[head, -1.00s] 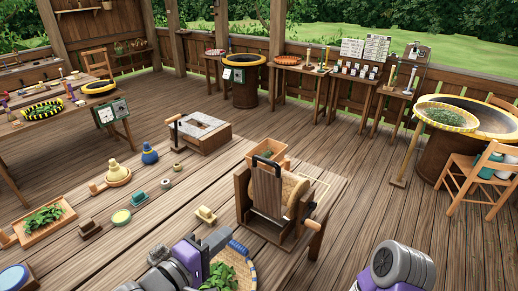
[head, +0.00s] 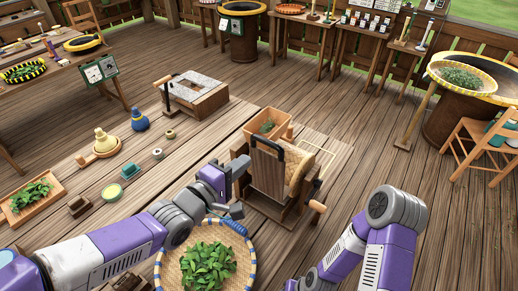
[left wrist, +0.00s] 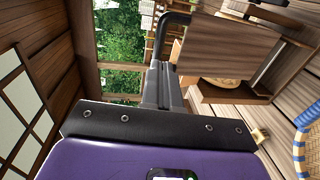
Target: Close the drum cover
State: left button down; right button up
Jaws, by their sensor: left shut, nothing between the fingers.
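The drum (head: 300,172) is a woven, tan cylinder in a wooden frame in the middle of the head view. Its cover (head: 268,172), a slatted wooden panel with a black handle (head: 265,146), stands raised at the drum's near side. My left gripper (head: 240,166) is shut and empty, just left of the cover. In the left wrist view, the gripper (left wrist: 160,78) points toward the black handle (left wrist: 168,32) and the cover (left wrist: 225,45); I cannot tell whether it touches them. My right arm shows at lower right, but its gripper is out of view.
A round basket of green leaves (head: 250,262) lies below my left forearm. A wooden tray (head: 252,139) stands behind the drum, and a crank handle (head: 317,206) sticks out at its right. A stone-topped wooden box (head: 215,102) stands behind left.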

aim_at(266, 144)
pick_arm(q)
jog(key=x, duration=0.7)
jog(key=shift+w+d+p, duration=0.15)
jog(key=shift+p, duration=0.2)
jog(key=shift+r, duration=0.1)
